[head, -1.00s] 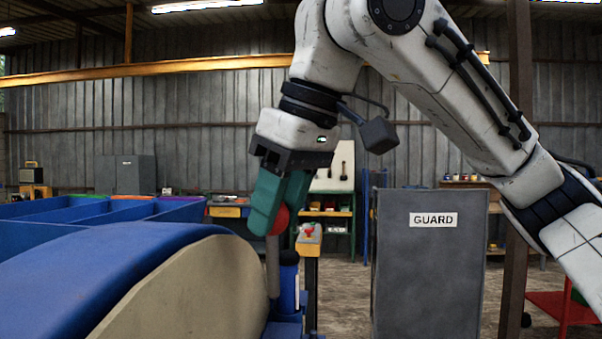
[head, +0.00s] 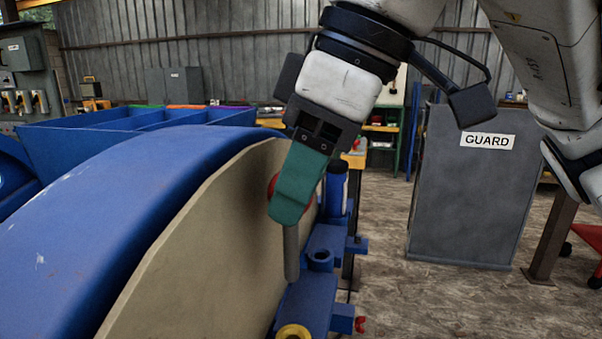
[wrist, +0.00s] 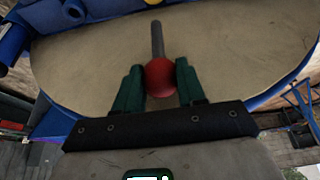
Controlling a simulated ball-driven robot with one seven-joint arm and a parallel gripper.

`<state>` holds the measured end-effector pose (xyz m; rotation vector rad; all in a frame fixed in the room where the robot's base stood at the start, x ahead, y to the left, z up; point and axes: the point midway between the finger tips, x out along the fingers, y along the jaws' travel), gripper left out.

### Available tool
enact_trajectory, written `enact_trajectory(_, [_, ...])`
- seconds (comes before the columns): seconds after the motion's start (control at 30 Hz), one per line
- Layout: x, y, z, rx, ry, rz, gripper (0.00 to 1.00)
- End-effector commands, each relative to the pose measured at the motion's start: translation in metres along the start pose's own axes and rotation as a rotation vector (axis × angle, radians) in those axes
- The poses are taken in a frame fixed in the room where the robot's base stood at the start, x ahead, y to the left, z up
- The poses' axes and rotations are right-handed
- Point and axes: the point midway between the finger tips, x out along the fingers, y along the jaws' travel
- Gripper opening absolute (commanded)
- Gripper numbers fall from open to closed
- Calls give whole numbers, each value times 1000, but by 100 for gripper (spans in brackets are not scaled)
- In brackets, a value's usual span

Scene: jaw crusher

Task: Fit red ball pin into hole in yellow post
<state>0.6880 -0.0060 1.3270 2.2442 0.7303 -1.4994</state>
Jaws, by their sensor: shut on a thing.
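My gripper (head: 290,205) has green fingers and is shut on the red ball (head: 272,187) of the pin. The fingers hide most of the ball in the head view. The grey shaft (head: 291,255) points down, its lower end beside the blue brackets. In the wrist view the ball (wrist: 160,77) sits between the fingertips, with the shaft (wrist: 157,38) pointing away. A yellow ring with a hole (head: 293,332), seemingly the top of the yellow post, shows at the bottom edge of the head view, below the pin's tip. The rest of the post is cut off.
A large blue wheel guard (head: 110,210) with a beige side plate (head: 200,235) stands just left of the pin. Blue brackets (head: 322,255) and a blue cylinder (head: 337,190) stand close right. The grey GUARD cabinet (head: 470,195) is further right, with open floor between.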

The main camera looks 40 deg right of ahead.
Motion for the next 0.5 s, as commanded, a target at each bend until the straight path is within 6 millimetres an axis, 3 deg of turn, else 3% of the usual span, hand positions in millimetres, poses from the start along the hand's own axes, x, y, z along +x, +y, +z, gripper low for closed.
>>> enact_trajectory(0.5, [38,0,16,0,0,0,4])
